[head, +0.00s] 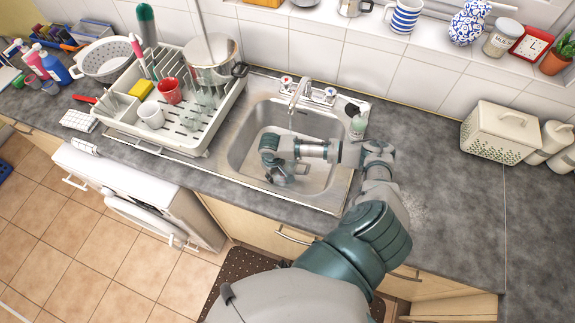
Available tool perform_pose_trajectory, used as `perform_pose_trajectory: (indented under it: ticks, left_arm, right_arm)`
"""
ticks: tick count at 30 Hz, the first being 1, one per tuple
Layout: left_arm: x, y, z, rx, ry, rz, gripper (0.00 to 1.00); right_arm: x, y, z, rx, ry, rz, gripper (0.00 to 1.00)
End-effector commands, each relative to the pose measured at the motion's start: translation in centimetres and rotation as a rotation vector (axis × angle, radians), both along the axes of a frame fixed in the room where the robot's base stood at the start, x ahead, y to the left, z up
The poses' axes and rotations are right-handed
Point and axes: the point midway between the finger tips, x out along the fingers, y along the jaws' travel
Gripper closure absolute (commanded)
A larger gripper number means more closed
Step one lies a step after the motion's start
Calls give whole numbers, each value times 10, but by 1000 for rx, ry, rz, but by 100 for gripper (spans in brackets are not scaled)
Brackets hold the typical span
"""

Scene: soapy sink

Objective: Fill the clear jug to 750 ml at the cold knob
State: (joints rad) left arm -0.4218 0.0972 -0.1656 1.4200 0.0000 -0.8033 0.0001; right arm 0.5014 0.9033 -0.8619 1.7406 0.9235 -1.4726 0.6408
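The steel sink (240,148) is in the middle of the head view, with a tap (297,97) at its back edge. A left knob (287,81) and a right knob (331,94) flank the tap; their markings are too small to tell hot from cold surely. My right arm reaches over the sink from the right, and my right gripper (285,177) points down inside the basin. Its fingers are small and partly hidden by the wrist, so I cannot tell whether they hold anything. I cannot make out the clear jug. My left gripper is out of view.
A white dish rack (200,137) with a red cup (169,91), a white mug (151,114) and a yellow sponge (141,88) stands left of the sink. Counter is clear before the white basket (493,132).

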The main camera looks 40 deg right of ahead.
Motion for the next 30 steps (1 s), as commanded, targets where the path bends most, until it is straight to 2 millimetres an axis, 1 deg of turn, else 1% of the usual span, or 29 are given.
perform_pose_trajectory:
  ticks: [5, 9, 15, 18, 21, 30]
  left_arm:
    - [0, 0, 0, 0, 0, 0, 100]
    - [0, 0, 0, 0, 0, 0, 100]
    - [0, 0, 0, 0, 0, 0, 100]
    - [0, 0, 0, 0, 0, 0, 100]
    - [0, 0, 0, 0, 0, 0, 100]
    - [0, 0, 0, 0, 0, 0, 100]
  right_arm:
    - [1, 1, 28, -1, -5, 1, 63]
    - [1, 1, 60, 0, -6, 1, 63]
    - [2, 3, 98, 0, -4, -1, 63]
    - [1, 3, 109, 0, -2, 0, 63]
    - [1, 3, 115, 0, -2, 0, 63]
    - [1, 3, 116, 0, -1, 0, 63]
